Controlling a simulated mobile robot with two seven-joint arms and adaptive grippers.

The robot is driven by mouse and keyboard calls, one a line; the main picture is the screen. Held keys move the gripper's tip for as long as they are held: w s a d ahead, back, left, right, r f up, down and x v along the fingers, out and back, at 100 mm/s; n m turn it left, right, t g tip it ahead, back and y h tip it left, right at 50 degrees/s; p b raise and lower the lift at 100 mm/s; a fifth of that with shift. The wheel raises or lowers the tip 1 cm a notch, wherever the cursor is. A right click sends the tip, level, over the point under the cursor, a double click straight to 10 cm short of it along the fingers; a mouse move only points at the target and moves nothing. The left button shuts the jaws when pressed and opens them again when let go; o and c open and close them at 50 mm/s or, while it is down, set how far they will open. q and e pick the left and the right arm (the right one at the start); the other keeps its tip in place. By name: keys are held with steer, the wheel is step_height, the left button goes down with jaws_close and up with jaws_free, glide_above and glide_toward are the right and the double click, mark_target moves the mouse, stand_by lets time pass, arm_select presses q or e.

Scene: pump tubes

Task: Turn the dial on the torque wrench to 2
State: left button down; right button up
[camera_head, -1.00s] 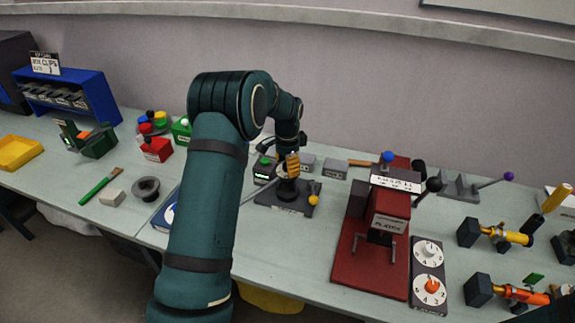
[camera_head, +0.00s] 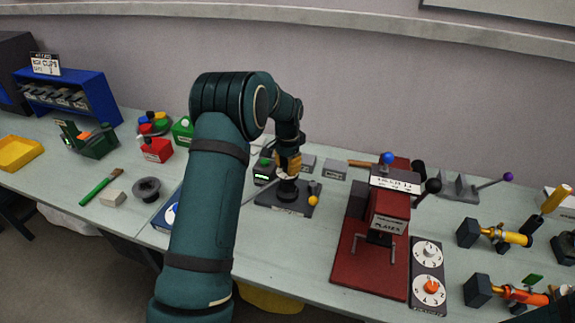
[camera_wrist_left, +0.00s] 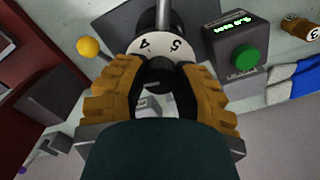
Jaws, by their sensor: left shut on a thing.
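The torque wrench (camera_head: 284,208) stands on a dark base with a silver bar and a yellow ball (camera_head: 313,201) on a lever. In the left wrist view its white dial (camera_wrist_left: 150,47) shows a 4 and a 5; the other numbers are hidden. My left gripper (camera_head: 288,172), with orange-brown fingers, points down over the wrench. In the left wrist view my left gripper (camera_wrist_left: 157,84) is shut on the dark knob (camera_wrist_left: 157,68) at the dial, with a finger on either side. My right gripper is not in view.
A display box with a green button (camera_wrist_left: 245,57) stands close beside the wrench. A red press (camera_head: 372,240) and two white dials on a panel (camera_head: 428,272) stand to the right. The blue shelf (camera_head: 75,95) is at the far left. Some bare table lies in front of the wrench.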

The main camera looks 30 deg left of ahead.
arm_select(q)
steer(key=n, duration=0.4)
steer(key=shift+n+p, duration=0.3)
steer(key=shift+n, duration=2.3)
steer(key=shift+p, duration=0.3)
steer(key=c, duration=0.6)
jaws_free()
steer(key=shift+c, duration=0.2)
steer(key=shift+r, duration=0.15)
step_height(320, 180, up, 12)
